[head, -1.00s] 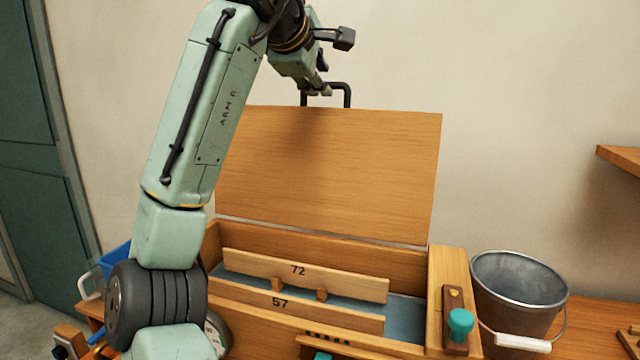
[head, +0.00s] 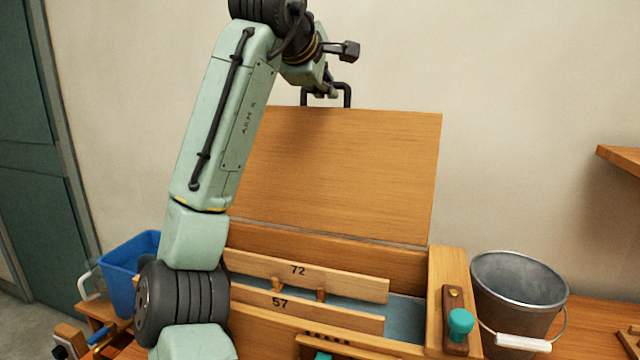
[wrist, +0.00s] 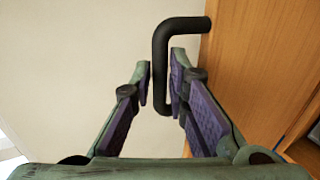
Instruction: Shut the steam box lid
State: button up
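The steam box lid (head: 345,175) is a flat wooden panel standing raised at the back of the wooden steam box (head: 385,265). A black bar handle (head: 347,96) sits on its top edge. My gripper (head: 325,93) is at this handle. In the wrist view the black handle (wrist: 161,70) stands between the two purple-padded fingers of my gripper (wrist: 161,80). A thin gap shows between the left finger and the bar, and the right finger is close to it or touching. The lid (wrist: 260,60) fills the right side of that view.
Boards marked 72 (head: 335,278) and 57 (head: 335,308) stand in the open box. A teal knob (head: 461,323) is on its right front. A metal bucket (head: 520,290) stands right of the box and a blue bin (head: 125,275) left. A wooden shelf (head: 620,162) juts out at right.

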grip_shut()
jog(key=shift+d, duration=0.1)
jog(key=shift+s, duration=0.1)
